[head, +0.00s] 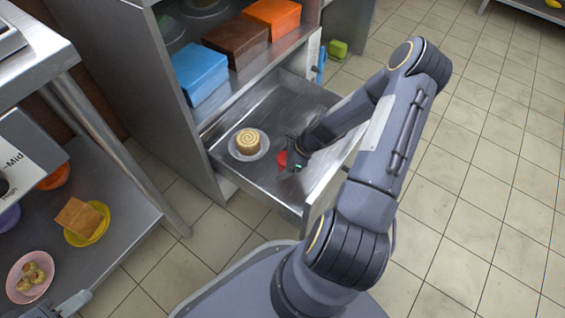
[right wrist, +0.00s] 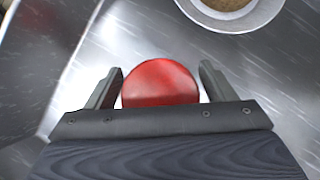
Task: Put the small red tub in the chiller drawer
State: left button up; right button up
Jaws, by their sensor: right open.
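The small red tub (head: 282,159) is inside the open chiller drawer (head: 237,184), near its middle. In the right wrist view the tub (right wrist: 160,83) sits between the two fingers of my right gripper (right wrist: 160,84), with a small gap on each side. My right gripper (head: 291,166) is open, reaching down into the drawer, and partly hides the tub in the head view. My left gripper (head: 73,304) shows only as a small part at the bottom left edge; its fingers are not clear.
A swirl-topped cake on a plate (head: 262,153) is in the drawer, left of the tub. Blue (head: 199,72), brown (head: 236,43) and orange (head: 272,18) boxes stand on the shelf above. A steel rack (head: 118,232) with bowls is at left.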

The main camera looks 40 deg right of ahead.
jog(key=p+v, duration=0.5)
jog(key=v, duration=0.7)
jog(key=w+a+r+n, duration=0.1)
jog(key=a+r+n, duration=0.5)
jog(key=r, duration=0.4)
jog(key=s+a+r+n+t+h, duration=0.1)
jog(key=s+a+r+n, duration=1.1)
jog(key=r+n, duration=0.5)
jog(key=shift+s+a+n, duration=0.25)
jog(key=shift+s+n, duration=0.45)
jog(key=shift+s, duration=0.4)
